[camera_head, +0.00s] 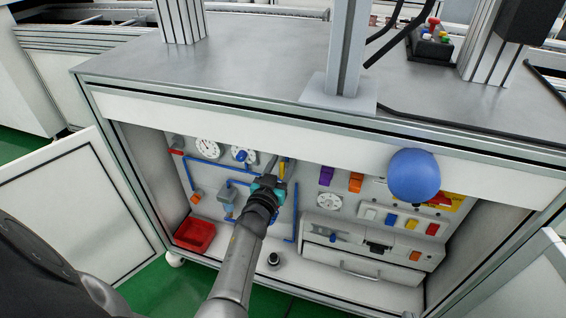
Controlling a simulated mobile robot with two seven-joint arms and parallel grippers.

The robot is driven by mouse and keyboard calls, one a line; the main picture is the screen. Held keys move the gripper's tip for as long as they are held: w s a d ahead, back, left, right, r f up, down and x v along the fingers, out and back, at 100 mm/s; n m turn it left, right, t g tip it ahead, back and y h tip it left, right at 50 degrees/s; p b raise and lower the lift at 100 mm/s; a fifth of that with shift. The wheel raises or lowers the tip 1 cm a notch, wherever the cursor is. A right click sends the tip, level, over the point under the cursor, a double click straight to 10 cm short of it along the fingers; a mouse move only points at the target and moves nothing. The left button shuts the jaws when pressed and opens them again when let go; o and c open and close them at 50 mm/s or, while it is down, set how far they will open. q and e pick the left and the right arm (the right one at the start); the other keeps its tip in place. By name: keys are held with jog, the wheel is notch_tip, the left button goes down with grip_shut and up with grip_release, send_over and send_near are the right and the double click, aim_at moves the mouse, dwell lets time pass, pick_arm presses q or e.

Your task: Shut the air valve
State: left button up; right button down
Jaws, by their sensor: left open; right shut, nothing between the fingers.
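The open cabinet (360,128) holds a panel with blue pipes (205,161) and small coloured fittings. A red fitting (176,152) is at the upper left, an orange one (196,198) is below it, and a blue knob (240,156) is near a gauge. A yellow upright handle (283,168) is just beyond my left gripper (268,184). Which fitting is the air valve is not clear. My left gripper reaches into the cabinet, its teal fingers open near the yellow handle; contact cannot be told. It hides part of the pipes. My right gripper is not in view.
A blue ball (414,175) is before the cabinet's upper right edge. A red tray (194,234) and a black knob-like object (273,259) are on the cabinet floor. A drawer unit (360,266) is at right. An open door (82,215) is at left.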

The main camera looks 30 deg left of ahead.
pick_arm(q)
grip_shut()
dwell(0.6)
